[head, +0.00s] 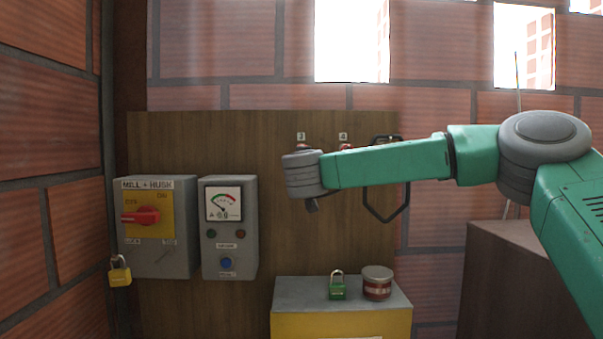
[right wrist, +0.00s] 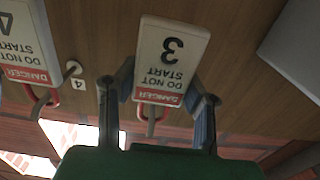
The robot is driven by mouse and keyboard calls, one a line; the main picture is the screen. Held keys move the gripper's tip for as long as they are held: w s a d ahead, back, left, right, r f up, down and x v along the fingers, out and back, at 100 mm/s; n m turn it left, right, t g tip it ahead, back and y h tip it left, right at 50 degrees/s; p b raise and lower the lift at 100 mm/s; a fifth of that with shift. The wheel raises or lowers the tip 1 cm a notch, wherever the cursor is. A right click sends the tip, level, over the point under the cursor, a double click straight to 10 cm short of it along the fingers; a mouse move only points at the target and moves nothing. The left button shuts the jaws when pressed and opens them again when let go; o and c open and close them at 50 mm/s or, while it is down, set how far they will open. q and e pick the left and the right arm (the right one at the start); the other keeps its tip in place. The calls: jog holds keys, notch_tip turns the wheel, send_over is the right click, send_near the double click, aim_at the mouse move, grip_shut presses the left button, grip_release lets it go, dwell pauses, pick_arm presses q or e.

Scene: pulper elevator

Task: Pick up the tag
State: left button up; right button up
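In the right wrist view, which is upside down, a white tag with a red DANGER band (right wrist: 168,62) reads DO NOT START and 3. It hangs by a red loop from a hook on the wooden board. My right gripper (right wrist: 161,70) is open, with one finger at each side edge of this tag; whether they touch it I cannot tell. A second tag, number 4 (right wrist: 25,45), hangs beside it. In the head view my right arm's wrist (head: 303,174) covers the tags and its gripper. My left gripper is not in view.
The wooden board (head: 160,140) carries a MILL + HUSK switch box (head: 180,255) and a meter box (head: 229,262). A yellow padlock (head: 120,271) hangs at left. A green padlock (head: 337,290) and a red-striped tin (head: 377,283) stand on a grey-topped cabinet (head: 300,292).

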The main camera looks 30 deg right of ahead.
jog(key=shift+c, duration=0.6)
jog(key=shift+s+r, duration=0.1)
jog(key=shift+r, duration=0.6)
jog(key=b+v, duration=0.4)
jog(key=v, duration=1.4)
jog(key=w+a+f+n+t+y+b, duration=0.1)
jog(key=w+a+f+b, duration=0.15)
jog(key=f, duration=0.85)
jog(key=w+a+f+n+y+b, duration=0.1)
jog(key=w+a+f+y+b, duration=0.15)
jog(key=f, duration=0.85)
jog(key=s+a+f+n+y+b, duration=0.2)
jog(key=a+f, duration=0.1)
jog(key=f, duration=0.7)
jog(key=s+a+f+n+t+y+b, duration=0.1)
jog(key=s+a+f+n+y+b, duration=0.1)
jog(key=f, duration=0.8)
jog(key=shift+s+a+f+t+y, duration=0.35)
jog(key=shift+s+y, duration=0.25)
jog(key=shift+y, duration=0.25)
